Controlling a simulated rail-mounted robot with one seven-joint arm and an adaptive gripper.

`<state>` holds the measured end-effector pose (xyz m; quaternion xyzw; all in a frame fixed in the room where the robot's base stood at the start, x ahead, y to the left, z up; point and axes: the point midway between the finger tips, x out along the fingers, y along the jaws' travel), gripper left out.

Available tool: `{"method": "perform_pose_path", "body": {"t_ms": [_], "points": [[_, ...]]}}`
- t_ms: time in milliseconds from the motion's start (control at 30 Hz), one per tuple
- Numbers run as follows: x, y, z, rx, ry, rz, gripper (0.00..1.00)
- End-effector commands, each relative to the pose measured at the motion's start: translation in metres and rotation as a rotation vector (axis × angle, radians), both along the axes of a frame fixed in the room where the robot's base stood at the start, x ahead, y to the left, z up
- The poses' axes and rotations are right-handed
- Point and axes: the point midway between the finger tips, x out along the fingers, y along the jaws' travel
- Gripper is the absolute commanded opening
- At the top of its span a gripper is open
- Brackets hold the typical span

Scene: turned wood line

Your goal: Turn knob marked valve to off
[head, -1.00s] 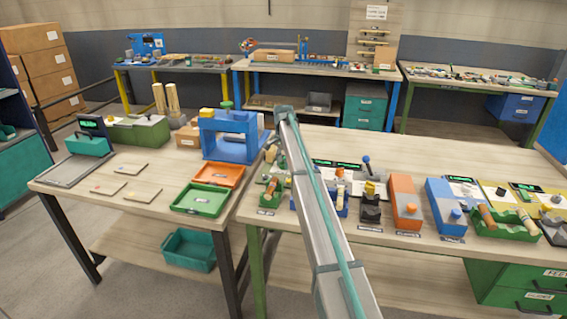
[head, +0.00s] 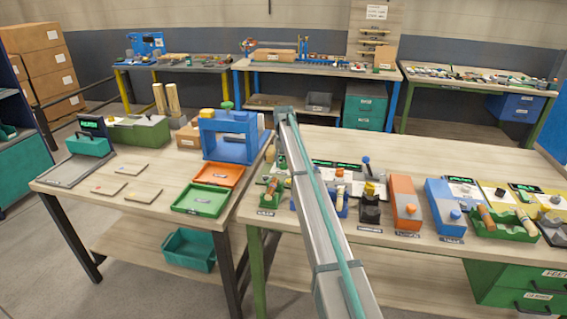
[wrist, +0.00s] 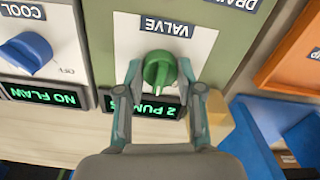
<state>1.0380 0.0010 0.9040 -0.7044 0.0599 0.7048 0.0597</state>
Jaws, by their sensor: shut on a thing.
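In the wrist view, the green valve knob (wrist: 159,72) sits on a white plate marked VALVE (wrist: 168,27), which appears upside down. The plate is on a green panel. My gripper (wrist: 160,78) has one finger on each side of the knob and is shut on it. The knob's grip ridge runs nearly upright in the picture. Its position marks are hidden by the knob and fingers. A lit display (wrist: 157,107) below it is partly covered by my fingers. In the head view, my arm hides the knob.
In the wrist view, a blue knob (wrist: 26,50) marked COOL is at left, with a lit display (wrist: 45,97) below it. A yellow block (wrist: 217,115) is close to my right finger. An orange part (wrist: 290,55) and a blue part (wrist: 255,140) lie at right.

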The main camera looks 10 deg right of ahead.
Motion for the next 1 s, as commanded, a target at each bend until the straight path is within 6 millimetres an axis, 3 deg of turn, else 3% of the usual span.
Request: {"method": "perform_pose_path", "body": {"t_ms": [600, 1000], "points": [[0.0008, 0.0008, 0.001, 0.0, -0.002, 0.564, 0.02], [0.0009, 0.0011, 0.0009, 0.0, -0.003, 0.775, 0.02]]}}
